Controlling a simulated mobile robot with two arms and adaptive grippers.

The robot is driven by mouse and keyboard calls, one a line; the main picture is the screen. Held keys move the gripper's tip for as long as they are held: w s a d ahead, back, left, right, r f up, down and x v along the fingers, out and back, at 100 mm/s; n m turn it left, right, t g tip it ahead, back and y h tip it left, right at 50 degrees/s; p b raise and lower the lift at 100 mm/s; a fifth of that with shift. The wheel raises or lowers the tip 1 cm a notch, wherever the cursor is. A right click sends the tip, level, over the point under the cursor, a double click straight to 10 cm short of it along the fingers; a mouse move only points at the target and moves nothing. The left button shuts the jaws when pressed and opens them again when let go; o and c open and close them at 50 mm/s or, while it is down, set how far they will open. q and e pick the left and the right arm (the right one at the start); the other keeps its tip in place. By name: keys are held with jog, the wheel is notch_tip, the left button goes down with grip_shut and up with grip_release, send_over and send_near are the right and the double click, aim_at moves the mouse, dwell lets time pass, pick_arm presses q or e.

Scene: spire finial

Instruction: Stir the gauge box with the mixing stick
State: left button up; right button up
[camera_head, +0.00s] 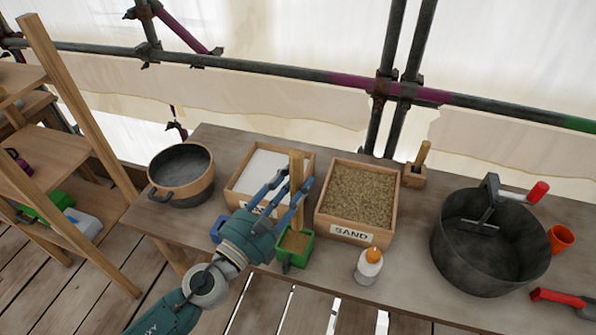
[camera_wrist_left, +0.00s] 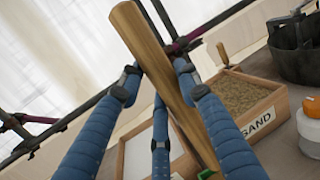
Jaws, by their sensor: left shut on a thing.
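The mixing stick (camera_head: 297,170) is a long light-wood bar, nearly upright. My left gripper (camera_head: 290,190) is shut on it, with blue fingers around the bar. In the left wrist view the stick (camera_wrist_left: 152,50) runs between the fingers (camera_wrist_left: 160,100). The gauge box (camera_head: 303,259) is a small green open box with brown sandy stuff in it, at the table's front edge. The stick's lower end reaches down to the box opening; I cannot tell how deep it sits. Only a sliver of green shows at the bottom of the wrist view. My right gripper is not in view.
A sand box (camera_head: 319,222) stands right of the gauge box, a white-filled box (camera_head: 236,187) behind it. A white bottle with orange top (camera_head: 368,268) is close by on the right.

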pick_arm(q)
jog(key=f+b, duration=0.4)
jog(key=f, duration=0.1)
jog(key=f+b, duration=0.2)
jog(key=b, duration=0.1)
jog(key=shift+a+f, duration=0.2)
jog(key=shift+a, duration=0.1)
notch_tip(320, 180, down, 4)
jog(key=b, duration=0.4)
jog(key=shift+r, duration=0.1)
jog(key=shift+f+b, duration=0.45)
jog(key=shift+f, duration=0.05)
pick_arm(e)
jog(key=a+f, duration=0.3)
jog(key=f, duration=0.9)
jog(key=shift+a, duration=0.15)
pick_arm(q)
jog(key=shift+a, duration=0.1)
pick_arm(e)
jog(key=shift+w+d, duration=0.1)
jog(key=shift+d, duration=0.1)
